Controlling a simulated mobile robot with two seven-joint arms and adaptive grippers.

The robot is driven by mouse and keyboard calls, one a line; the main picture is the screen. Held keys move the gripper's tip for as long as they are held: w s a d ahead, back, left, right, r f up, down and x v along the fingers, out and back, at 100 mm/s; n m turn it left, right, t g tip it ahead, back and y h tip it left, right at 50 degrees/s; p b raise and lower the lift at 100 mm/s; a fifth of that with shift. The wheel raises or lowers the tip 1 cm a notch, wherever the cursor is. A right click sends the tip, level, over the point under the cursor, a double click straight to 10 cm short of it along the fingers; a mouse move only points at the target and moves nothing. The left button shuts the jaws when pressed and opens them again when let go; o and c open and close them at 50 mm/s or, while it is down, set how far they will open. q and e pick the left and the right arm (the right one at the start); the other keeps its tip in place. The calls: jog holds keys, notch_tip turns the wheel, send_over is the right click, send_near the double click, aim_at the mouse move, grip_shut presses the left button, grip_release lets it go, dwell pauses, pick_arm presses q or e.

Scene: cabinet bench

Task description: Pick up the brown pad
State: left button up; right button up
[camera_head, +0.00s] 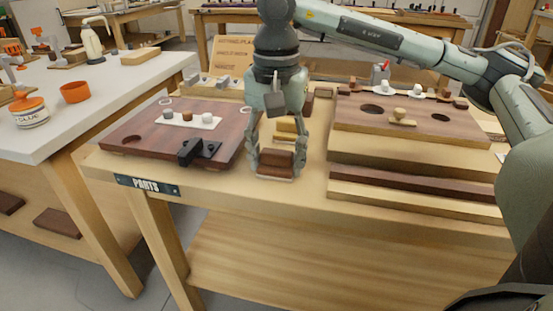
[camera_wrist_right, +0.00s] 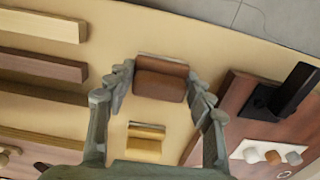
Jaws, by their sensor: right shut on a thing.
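The brown pad (camera_head: 276,163) is a small reddish-brown block with a lighter tan layer along one edge. It is between the fingers of my right gripper (camera_head: 273,155), near the front edge of the wooden bench. In the right wrist view the brown pad (camera_wrist_right: 160,80) sits between the two fingertips of the right gripper (camera_wrist_right: 161,82), which is shut on it. Whether the pad touches the bench top is hard to tell. My left gripper is not in view.
A yellow block (camera_head: 289,130) lies behind the pad. A dark red-brown board (camera_head: 140,128) with a black clamp-like piece (camera_head: 197,150) stands left. Stacked wooden boards (camera_head: 410,160) stand right. A white table (camera_head: 70,110) is further left.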

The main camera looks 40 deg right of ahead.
aim_at(276, 152)
jog(key=shift+r, duration=0.6)
notch_tip(276, 152, up, 3)
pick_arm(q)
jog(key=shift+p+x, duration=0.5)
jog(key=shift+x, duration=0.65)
pick_arm(e)
jog(key=s+a+r, duration=0.6)
jog(key=s+a, duration=0.2)
jog(key=shift+s+r, duration=0.25)
jog(key=shift+r, duration=0.15)
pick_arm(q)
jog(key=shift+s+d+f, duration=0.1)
pick_arm(e)
jog(key=o, duration=0.6)
jog(key=c, duration=0.5)
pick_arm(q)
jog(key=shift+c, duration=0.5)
pick_arm(e)
jog(key=shift+o, duration=0.2)
